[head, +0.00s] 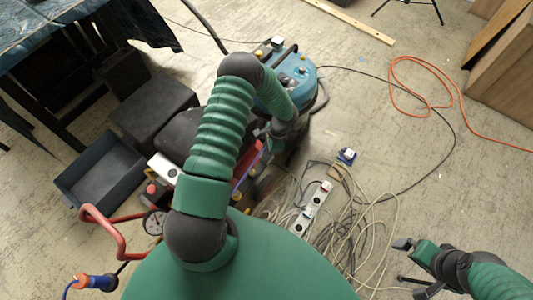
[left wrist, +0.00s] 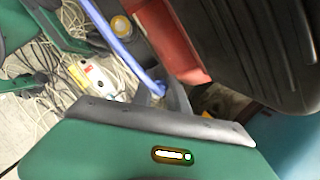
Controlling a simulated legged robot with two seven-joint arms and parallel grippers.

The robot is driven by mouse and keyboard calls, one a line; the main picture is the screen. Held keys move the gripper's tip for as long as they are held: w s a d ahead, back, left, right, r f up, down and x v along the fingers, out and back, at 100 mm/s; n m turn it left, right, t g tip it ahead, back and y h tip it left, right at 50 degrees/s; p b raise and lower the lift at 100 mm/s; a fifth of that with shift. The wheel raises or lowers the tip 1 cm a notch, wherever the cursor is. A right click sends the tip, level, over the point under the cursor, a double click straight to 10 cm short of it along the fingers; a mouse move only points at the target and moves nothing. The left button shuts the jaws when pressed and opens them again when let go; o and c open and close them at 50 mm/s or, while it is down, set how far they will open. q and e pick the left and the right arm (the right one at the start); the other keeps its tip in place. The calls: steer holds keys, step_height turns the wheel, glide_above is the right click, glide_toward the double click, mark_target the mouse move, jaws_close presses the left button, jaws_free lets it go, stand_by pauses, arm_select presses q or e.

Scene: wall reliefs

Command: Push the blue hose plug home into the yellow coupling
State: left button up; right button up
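My left gripper (head: 268,150) points down beside the machine with the red frame, mostly hidden by my own arm. In the left wrist view its dark fingers (left wrist: 165,97) are close together. A straight blue rod or hose (left wrist: 118,43) runs from the top edge to the fingers; whether they grip it is unclear. A yellow ring-shaped part (left wrist: 119,26) lies beside the blue piece, apart from it; I cannot tell if it is the coupling. A blue plug-like piece with orange ends (head: 97,282) shows at lower left. My right gripper (head: 410,268) is open and empty at lower right.
A blue-topped machine (head: 298,75) stands beyond my left arm. A white power strip (head: 312,208) lies among tangled cables (head: 375,228). A grey open bin (head: 82,183) stands left, and an orange cable (head: 450,85) crosses the right floor. Upper-centre-right floor is mostly clear.

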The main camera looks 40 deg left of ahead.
arm_select(q)
jaws_close()
steer(key=shift+r, duration=0.1)
